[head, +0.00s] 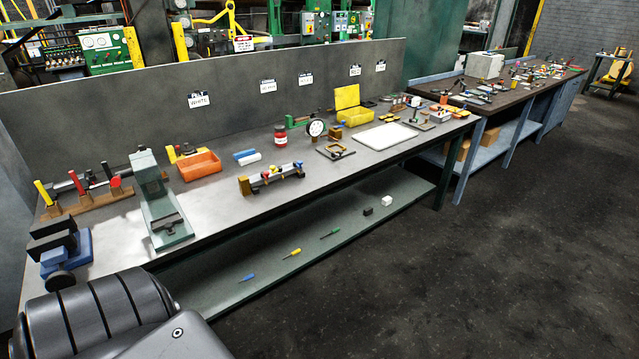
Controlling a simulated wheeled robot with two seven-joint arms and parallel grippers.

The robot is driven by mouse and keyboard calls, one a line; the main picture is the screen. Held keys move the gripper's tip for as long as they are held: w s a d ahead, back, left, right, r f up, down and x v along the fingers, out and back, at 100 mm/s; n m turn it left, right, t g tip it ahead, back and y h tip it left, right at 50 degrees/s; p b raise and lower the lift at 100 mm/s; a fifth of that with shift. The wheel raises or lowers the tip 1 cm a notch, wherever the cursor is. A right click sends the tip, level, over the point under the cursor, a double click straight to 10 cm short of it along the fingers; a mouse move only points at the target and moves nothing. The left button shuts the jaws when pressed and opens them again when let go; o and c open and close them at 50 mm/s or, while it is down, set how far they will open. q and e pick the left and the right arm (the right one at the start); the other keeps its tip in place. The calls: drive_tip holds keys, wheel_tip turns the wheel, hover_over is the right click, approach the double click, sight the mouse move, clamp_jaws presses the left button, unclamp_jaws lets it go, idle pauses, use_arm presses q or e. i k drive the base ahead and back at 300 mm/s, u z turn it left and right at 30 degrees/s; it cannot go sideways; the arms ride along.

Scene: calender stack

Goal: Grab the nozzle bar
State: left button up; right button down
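A bar-like piece with blue, yellow and red parts and a brown block at its left end (272,177) lies near the front edge of the long grey workbench (230,205). It looks like the nozzle bar, but at this size I cannot be sure. Nothing is touching it from my side. Neither of my grippers shows in the head view. A dark rounded part at the lower left appears to be mine.
An orange bin (199,166), a grey-green press (160,205) and a blue vise (66,252) stand left of the bar. A red jar (280,135) and white tray (385,136) lie farther right. The lower shelf (320,262) holds small tools. Floor (480,270) at right is clear.

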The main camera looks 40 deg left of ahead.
sight(246, 185)
drive_tip(key=z, duration=0.1)
drive_tip(key=i, duration=2.45)
drive_tip(key=u, duration=0.45)
